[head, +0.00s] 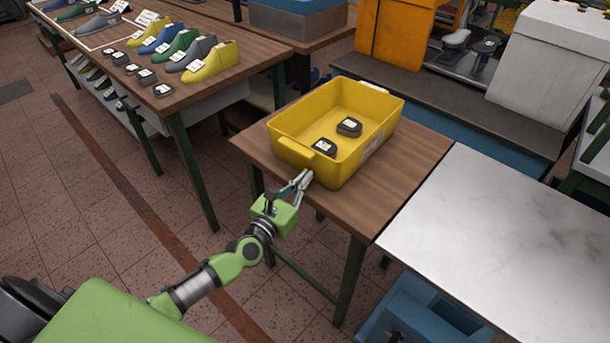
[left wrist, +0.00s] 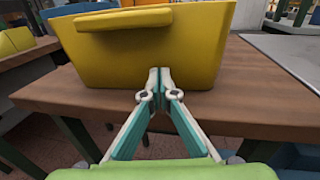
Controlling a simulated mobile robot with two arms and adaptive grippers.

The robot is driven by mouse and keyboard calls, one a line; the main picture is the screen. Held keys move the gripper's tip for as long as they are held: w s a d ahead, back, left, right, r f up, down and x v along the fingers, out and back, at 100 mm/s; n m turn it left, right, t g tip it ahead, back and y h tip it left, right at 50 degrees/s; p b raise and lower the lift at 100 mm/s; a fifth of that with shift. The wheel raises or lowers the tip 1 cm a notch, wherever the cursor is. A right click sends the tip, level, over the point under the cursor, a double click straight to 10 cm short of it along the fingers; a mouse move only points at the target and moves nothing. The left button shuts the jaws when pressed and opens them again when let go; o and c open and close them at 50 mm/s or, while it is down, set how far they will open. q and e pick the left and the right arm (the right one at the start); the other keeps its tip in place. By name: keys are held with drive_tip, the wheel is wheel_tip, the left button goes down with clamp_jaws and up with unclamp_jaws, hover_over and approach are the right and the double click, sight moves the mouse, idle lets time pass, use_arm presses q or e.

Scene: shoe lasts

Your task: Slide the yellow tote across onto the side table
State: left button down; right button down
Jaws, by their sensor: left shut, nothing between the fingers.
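The yellow tote (head: 348,168) stands upright on a small wooden table (head: 420,160) and holds two dark heel pieces, one (head: 349,127) towards the back and one (head: 324,147) near the front handle. In the left wrist view the tote's front wall (left wrist: 195,50) with its handle ledge fills the upper middle. My left gripper (head: 305,176) is shut and empty, its fingertips (left wrist: 160,75) right at the lower part of that wall. I cannot tell if they touch it. A pale-topped table (head: 500,240) stands to the right of the wooden one. My right gripper is not in view.
The pale tabletop is bare where it shows, with a narrow gap between it and the wooden table. A longer bench (head: 235,90) with colored shoe lasts stands at upper left. A white bin (head: 550,65) and an orange container (head: 393,30) stand behind.

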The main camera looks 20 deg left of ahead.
use_arm(q)
drive_tip(key=shift+w, duration=0.3)
drive_tip(key=shift+w+d+b, duration=0.15)
drive_tip(key=shift+w+b, duration=0.2)
drive_tip(key=shift+w, duration=0.5)
drive_tip(key=shift+w+d+b, duration=0.15)
drive_tip(key=shift+w+b, duration=0.15)
drive_tip(key=shift+w, duration=0.55)
drive_tip(key=shift+s, duration=0.15)
